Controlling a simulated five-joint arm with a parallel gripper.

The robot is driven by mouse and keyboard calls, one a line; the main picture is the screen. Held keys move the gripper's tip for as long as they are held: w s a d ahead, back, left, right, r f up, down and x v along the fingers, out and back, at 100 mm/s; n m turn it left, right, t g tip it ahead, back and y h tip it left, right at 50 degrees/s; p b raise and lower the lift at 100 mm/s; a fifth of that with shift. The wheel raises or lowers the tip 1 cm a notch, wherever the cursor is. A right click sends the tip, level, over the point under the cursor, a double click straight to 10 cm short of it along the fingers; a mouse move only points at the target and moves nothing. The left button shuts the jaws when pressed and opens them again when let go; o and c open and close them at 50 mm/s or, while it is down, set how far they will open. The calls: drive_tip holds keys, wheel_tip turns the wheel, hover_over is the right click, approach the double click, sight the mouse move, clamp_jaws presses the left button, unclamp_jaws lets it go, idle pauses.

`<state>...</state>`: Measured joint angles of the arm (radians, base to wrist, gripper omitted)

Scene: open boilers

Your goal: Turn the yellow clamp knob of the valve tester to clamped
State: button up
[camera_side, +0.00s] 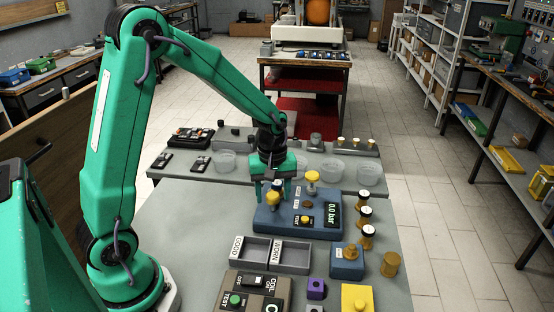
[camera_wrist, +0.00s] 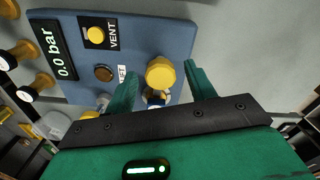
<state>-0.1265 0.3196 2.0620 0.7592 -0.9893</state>
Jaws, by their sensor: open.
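The valve tester (camera_side: 268,222) is a blue box with a display reading 0.0 bar; its top also fills much of the wrist view (camera_wrist: 142,38). A round yellow knob (camera_side: 273,199) stands at its left end, and in the wrist view this knob (camera_wrist: 160,72) shows near the fingers' gap. My gripper (camera_side: 272,189) is open, pointing down just over the left end. In the wrist view its two fingers (camera_wrist: 163,88) lie either side of the knob, apart from it as far as I can tell.
A second yellow knob (camera_side: 312,177) stands on the tester's back edge, and a yellow button (camera_side: 306,219) is on its front. Black-and-gold valves (camera_side: 364,215) stand to the right. GOOD and WORN trays (camera_side: 270,254) lie in front, clear bowls (camera_side: 332,170) behind.

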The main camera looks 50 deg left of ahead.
sight(273, 195)
drive_tip(key=shift+r, duration=0.1)
wheel_tip(273, 195, up, 7)
drive_tip(key=shift+r, duration=0.35)
idle(0.3)
drive_tip(key=shift+s+d+r, duration=0.1)
drive_tip(key=shift+s+r, duration=0.15)
drive_tip(key=shift+r, duration=0.05)
drive_tip(key=s+d+r+m+t, duration=0.2)
drive_tip(key=s+r+m, duration=0.2)
drive_tip(key=s+m, duration=0.2)
drive_tip(key=s+d+r+m+t, duration=0.2)
drive_tip(key=s+m, duration=0.4)
drive_tip(key=s, duration=0.3)
drive_tip(key=shift+s+d+r+m+t, duration=0.4)
drive_tip(key=shift+r+t, duration=0.4)
drive_tip(key=shift+r, duration=0.6)
drive_tip(key=shift+c, duration=0.2)
